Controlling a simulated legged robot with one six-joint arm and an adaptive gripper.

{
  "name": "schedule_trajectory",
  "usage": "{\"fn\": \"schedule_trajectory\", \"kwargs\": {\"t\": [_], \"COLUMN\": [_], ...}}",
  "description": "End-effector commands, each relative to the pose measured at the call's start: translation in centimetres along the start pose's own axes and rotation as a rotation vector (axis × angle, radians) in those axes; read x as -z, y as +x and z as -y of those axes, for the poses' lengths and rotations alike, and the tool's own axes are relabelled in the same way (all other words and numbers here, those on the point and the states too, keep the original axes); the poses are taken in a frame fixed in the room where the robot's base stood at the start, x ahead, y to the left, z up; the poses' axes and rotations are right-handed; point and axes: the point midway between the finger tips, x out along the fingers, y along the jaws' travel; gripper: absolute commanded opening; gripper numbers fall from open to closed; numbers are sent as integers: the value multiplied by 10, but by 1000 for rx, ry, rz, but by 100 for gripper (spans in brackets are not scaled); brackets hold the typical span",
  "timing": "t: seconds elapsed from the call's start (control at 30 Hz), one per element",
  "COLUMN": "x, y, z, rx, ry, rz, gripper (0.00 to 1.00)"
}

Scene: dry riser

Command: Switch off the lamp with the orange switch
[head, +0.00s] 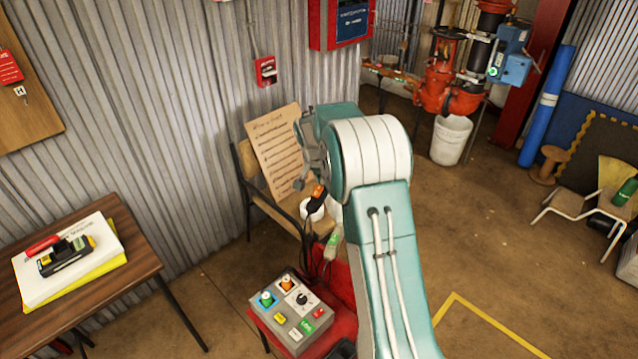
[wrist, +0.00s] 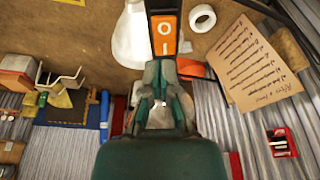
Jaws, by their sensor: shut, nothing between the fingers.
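The orange switch (wrist: 165,36) sits in a black housing in the wrist view, with a white O and I on its face. It shows small in the head view (head: 319,191), just below the end of my arm. I cannot tell which side of it is pressed. A white cone-shaped thing (wrist: 131,38), which looks like the lamp's shade, is beside the switch; I cannot tell whether it is lit. My gripper (wrist: 163,66) is shut and empty. Its fingertips are close to the I end of the switch; contact cannot be told.
A handwritten sheet (head: 275,148) leans on a chair by the corrugated wall. A white roll (wrist: 202,18) is near the switch. A grey control box (head: 290,312) with several buttons stands below, on something red. A wooden table (head: 150,262) is at left.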

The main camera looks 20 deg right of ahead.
Motion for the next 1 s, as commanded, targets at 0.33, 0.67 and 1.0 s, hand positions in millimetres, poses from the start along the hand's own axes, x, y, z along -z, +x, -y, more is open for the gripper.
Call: {"fn": "schedule_trajectory", "kwargs": {"t": [0.33,0.67,1.0], "x": [-14,-28,-28], "y": [-72,-112,-113], "z": [-5,-4,-5], "rx": [3,0,-1], "ry": [-2,-1,0], "rz": [-2,1,1], "gripper": [0,0,0]}}
